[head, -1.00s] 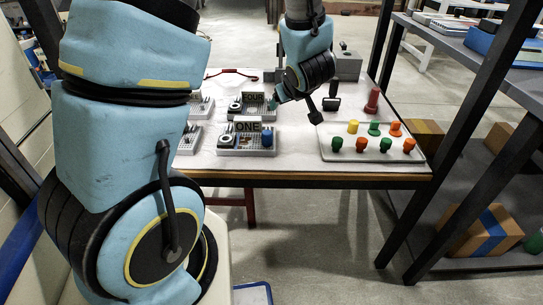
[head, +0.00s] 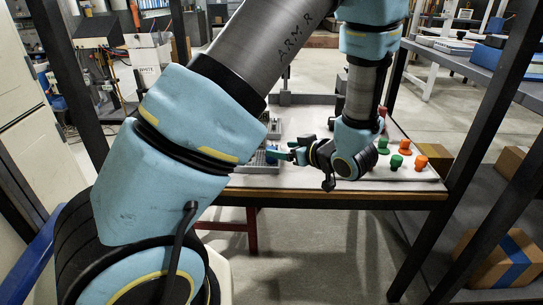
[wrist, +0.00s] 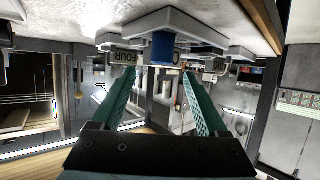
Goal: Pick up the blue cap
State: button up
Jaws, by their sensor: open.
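The blue cap (wrist: 163,47) is upright on a light-coloured board (wrist: 180,19) in the wrist view, which appears upside down. My gripper (wrist: 160,74) is open and empty. Its two teal fingers are spread wider than the cap, and the cap appears between and just beyond their tips, on the table side. In the head view my gripper (head: 287,152) reaches leftward, low over the front of the table, next to the board (head: 258,167). My fingers and wrist largely hide the cap there. Contact with it cannot be told.
A white tray (head: 430,174) with green caps (head: 396,162) and orange caps (head: 421,163) lies right of my wrist. A shelf rack with dark posts (head: 483,130) borders the table's right side.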

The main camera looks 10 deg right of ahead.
jog(key=x, duration=0.4)
jog(key=shift+a+f, duration=0.15)
jog(key=shift+f, duration=0.2)
jog(key=shift+c, duration=0.2)
grip_shut()
